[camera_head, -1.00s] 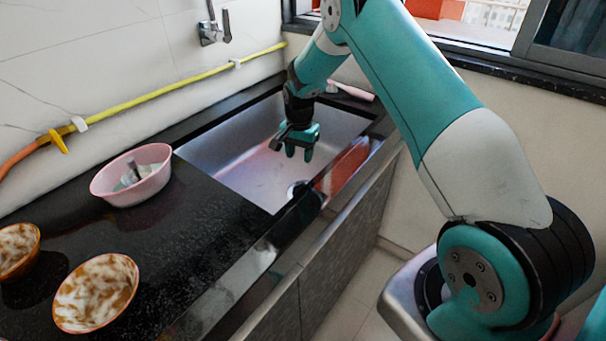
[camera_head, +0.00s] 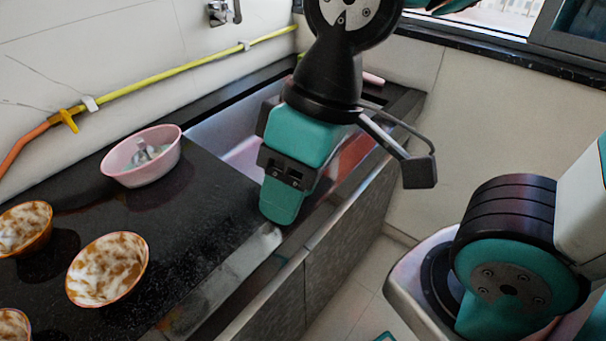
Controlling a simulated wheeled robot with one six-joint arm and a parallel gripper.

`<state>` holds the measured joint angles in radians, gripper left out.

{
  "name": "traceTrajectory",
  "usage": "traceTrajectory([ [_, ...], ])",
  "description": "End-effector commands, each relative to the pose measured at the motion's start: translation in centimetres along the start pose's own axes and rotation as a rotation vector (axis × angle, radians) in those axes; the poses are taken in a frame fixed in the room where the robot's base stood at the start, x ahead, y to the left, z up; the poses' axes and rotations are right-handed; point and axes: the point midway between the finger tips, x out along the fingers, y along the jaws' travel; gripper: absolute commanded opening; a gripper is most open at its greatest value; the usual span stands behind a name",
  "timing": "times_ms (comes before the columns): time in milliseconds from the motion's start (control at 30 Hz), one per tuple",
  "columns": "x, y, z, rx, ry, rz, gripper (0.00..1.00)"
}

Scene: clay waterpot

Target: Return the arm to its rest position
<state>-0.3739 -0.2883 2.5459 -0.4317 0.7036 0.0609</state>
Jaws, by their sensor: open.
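My gripper (camera_head: 285,190) is in the middle of the view, large and close to the camera, pointing downward. It appears in front of the sink and the counter's front edge. Its teal jaw parts are seen partly edge-on, and nothing shows between them; it is open. My arm comes down from the top of the view, and part of it is out of the picture.
The black counter (camera_head: 190,230) runs along the left. On it stand a pink basin (camera_head: 142,158) with something inside, and brown-and-white bowls (camera_head: 107,268), (camera_head: 24,228). The sink (camera_head: 228,130) is partly hidden behind my gripper. Open floor (camera_head: 345,300) shows right of the cabinet.

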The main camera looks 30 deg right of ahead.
Motion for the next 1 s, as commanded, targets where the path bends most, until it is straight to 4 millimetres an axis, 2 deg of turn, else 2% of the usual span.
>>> traceTrajectory([
  [267, -0.6, -0.1, -0.2, 0.004, 0.0, 0.001, 0.46],
  [600, -7.3, -2.1, -1.7, 0.005, 0.0, 0.001, 0.46],
  [1000, -7.0, -2.1, -1.7, 0.005, 0.001, 0.001, 0.46],
])
